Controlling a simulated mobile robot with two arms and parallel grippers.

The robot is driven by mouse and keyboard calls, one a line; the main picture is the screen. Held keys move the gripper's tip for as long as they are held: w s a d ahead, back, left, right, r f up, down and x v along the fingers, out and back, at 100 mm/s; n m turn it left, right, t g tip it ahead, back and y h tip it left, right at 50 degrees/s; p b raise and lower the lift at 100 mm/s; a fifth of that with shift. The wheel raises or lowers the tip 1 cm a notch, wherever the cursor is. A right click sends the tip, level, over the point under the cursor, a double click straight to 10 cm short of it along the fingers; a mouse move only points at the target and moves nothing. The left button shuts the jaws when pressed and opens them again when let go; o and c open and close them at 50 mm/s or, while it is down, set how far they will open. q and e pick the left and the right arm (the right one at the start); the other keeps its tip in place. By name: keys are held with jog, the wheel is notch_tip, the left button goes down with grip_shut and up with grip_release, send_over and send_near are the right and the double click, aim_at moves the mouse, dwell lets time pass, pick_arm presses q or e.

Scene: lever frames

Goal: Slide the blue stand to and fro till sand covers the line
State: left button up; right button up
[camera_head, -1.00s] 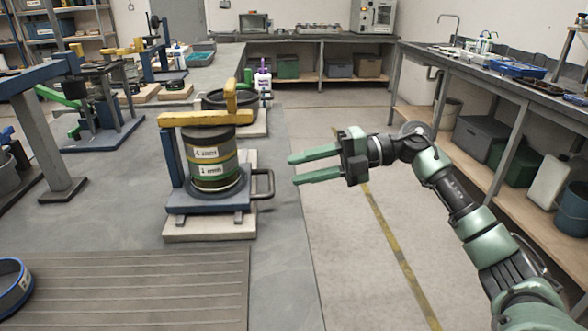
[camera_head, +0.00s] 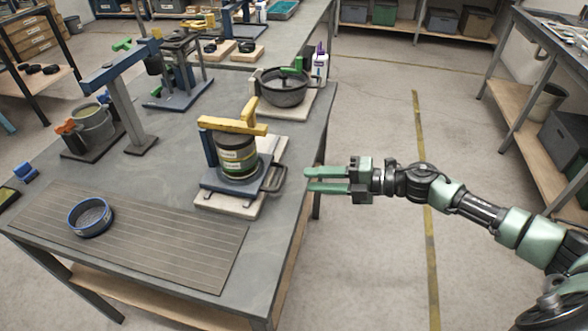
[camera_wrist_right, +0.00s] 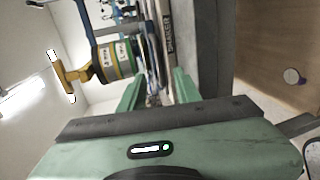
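The blue stand (camera_head: 229,188) sits on a pale base plate (camera_head: 226,206) near the table's right edge. It holds a round stack of sieves (camera_head: 237,156) with white labels and green and yellow bands, under a yellow clamp bar (camera_head: 232,126). A dark loop handle (camera_head: 275,178) sticks out on the stand's right side. My right gripper (camera_head: 308,180) is open and empty, to the right of the handle and apart from it. In the right wrist view the stack (camera_wrist_right: 113,59) shows beyond the open fingers. I cannot make out sand or a line. My left gripper is not in view.
A dark pan (camera_head: 283,92) and a white bottle (camera_head: 320,66) stand behind the stand. A blue-rimmed sieve (camera_head: 90,218) lies on the ribbed mat (camera_head: 150,245) at the front left. A grey-blue post frame (camera_head: 125,110) stands left. Open floor lies right of the table.

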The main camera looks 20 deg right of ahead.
aim_at(283, 178)
jog(key=p+x, duration=0.1)
jog(key=x, duration=0.5)
jog(key=shift+w+a, duration=0.2)
jog(key=shift+w+a+f, duration=0.2)
jog(key=shift+w+a, duration=0.1)
jog(key=shift+a, duration=0.15)
grip_shut()
jog(key=shift+f, duration=0.1)
dwell(0.8)
